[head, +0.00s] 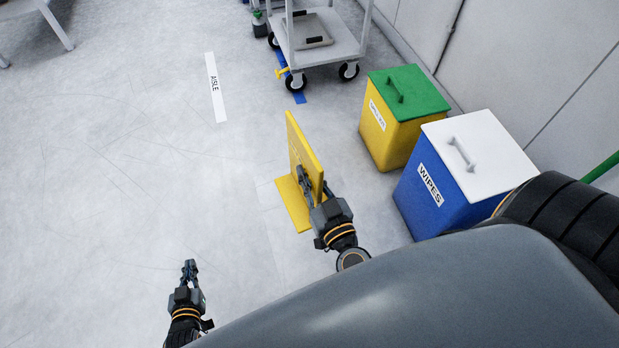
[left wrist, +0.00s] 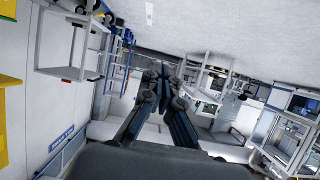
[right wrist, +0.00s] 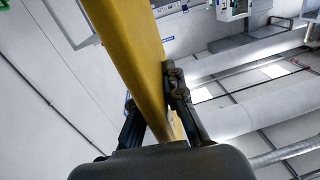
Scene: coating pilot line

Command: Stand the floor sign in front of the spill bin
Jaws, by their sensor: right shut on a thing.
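The yellow floor sign (head: 301,150) is in the middle of the head view, its tall panel roughly upright and a second yellow part (head: 293,206) spreading out low to the left. My right gripper (head: 304,180) is shut on the panel; the right wrist view shows the yellow panel (right wrist: 140,45) between its fingers. I cannot tell whether the sign touches the floor. A yellow bin with a green lid (head: 408,92), its label too small to read surely, stands right of the sign, with a floor gap between them. My left gripper (head: 189,268) is shut and empty, apart from the sign.
A blue bin (head: 428,195) marked WIPES, with a white lid, stands next to the yellow bin, nearer me. A grey cart (head: 318,50) stands behind, by a blue floor strip. A white AISLE marking (head: 215,88) lies on the floor. The floor at left is clear.

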